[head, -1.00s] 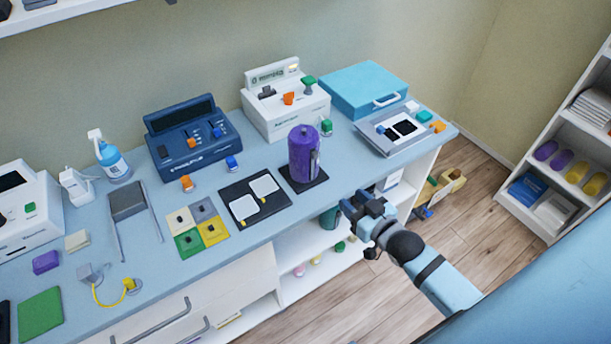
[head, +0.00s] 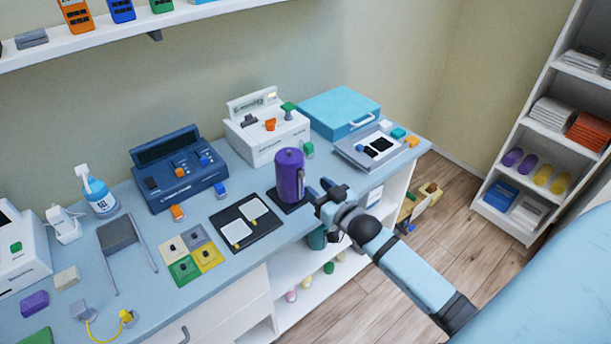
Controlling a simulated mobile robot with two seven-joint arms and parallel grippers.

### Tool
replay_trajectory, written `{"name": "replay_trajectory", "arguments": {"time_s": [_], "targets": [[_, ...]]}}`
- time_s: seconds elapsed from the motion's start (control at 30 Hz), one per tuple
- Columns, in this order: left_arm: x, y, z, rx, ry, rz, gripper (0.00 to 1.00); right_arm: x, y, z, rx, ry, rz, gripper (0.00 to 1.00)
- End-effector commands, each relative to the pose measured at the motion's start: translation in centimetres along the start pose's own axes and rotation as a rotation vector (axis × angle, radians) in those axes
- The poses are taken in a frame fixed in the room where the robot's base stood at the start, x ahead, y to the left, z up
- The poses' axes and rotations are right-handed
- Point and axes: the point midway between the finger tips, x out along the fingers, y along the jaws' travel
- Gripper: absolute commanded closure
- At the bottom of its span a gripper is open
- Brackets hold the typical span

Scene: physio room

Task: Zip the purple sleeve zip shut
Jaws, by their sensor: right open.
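The purple sleeve (head: 289,172) stands upright on a small dark base (head: 283,202) near the front edge of the counter. A grey zip strip (head: 301,184) runs up its right side; its slider is too small to make out. My right gripper (head: 320,191) is open and empty, just right of the sleeve's lower part, with its fingers pointing at the zip side. A small gap seems to lie between them. My left gripper is not in view.
A black board with two white pads (head: 258,232) lies left of the sleeve. Behind are a white device (head: 262,145), a blue device (head: 164,185) and a teal case (head: 318,105). A grey tray (head: 352,157) lies to the right. Open floor (head: 340,312) lies before the counter.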

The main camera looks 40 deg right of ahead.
Motion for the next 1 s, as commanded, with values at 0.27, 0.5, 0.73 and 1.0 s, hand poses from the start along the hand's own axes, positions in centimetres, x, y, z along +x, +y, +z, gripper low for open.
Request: {"name": "replay_trajectory", "arguments": {"time_s": [0.27, 0.5, 0.73, 1.0], "targets": [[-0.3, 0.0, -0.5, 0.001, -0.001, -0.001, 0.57, 4.5, 0.0, -0.1, 0.000, 0.000, 0.000, 0.57], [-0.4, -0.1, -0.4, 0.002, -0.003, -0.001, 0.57, 5.5, 0.0, 0.0, 0.001, 0.000, 0.000, 0.57], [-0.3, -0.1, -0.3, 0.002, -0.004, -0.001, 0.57, 5.4, 0.0, 0.0, 0.000, 0.000, 0.000, 0.64], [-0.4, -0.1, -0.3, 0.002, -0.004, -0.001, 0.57, 5.4, 0.0, 0.0, 0.000, 0.000, 0.000, 1.00]]}}
